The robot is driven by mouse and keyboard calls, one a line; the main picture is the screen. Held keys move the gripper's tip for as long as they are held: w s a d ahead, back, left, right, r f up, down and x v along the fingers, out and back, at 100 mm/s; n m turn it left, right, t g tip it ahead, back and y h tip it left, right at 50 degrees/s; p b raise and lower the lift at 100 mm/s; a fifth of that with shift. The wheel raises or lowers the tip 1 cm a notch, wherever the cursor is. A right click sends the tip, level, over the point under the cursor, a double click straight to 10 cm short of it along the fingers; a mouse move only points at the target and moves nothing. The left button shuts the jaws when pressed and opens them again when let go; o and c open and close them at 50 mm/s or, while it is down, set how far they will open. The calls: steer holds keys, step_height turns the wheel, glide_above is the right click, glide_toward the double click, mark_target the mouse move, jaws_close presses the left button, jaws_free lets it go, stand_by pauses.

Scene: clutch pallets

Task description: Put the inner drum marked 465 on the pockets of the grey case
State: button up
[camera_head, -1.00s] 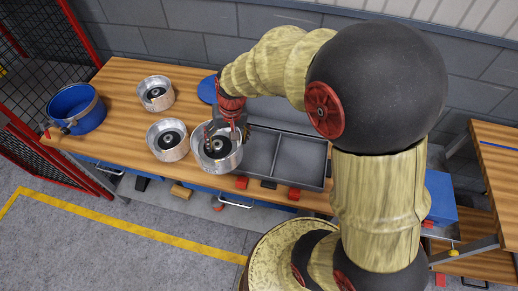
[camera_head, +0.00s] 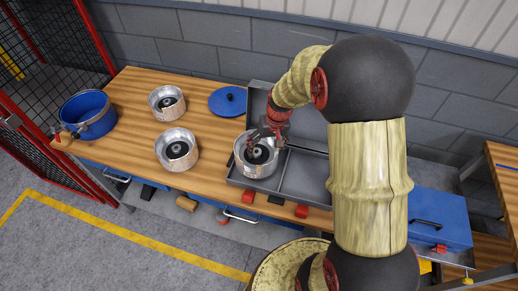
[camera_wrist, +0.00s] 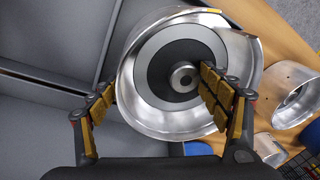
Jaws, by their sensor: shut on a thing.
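A silver drum (camera_head: 251,170) with a dark disc and hub is over the left pocket of the open grey case (camera_head: 305,184). My gripper (camera_head: 268,140) is shut on this drum. In the wrist view my gripper (camera_wrist: 165,98) has one finger by the drum's left side and the other over its dark disc; the drum (camera_wrist: 180,122) looks slightly tilted there. I cannot tell whether its base touches the case floor. The case's right pocket (camera_head: 305,171) is empty. No number is readable on any drum.
Two more silver drums stand left on the wooden table, one in front (camera_head: 177,149) and one behind (camera_head: 167,103). A blue pot (camera_head: 88,116) stands at the far left. A blue toolbox (camera_head: 428,217) is at the right.

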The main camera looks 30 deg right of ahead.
mark_target(270, 152)
steer(key=shift+w+d+f, duration=0.2)
steer(key=shift+d+f, duration=0.55)
steer(key=shift+d, duration=0.05)
steer(key=shift+f+b, duration=0.45)
steer(key=shift+f, duration=1)
steer(key=shift+f, duration=0.15)
steer(key=o, duration=2.1)
steer(key=shift+s+f, duration=0.1)
steer(key=shift+c, duration=0.2)
steer(key=shift+o, duration=0.2)
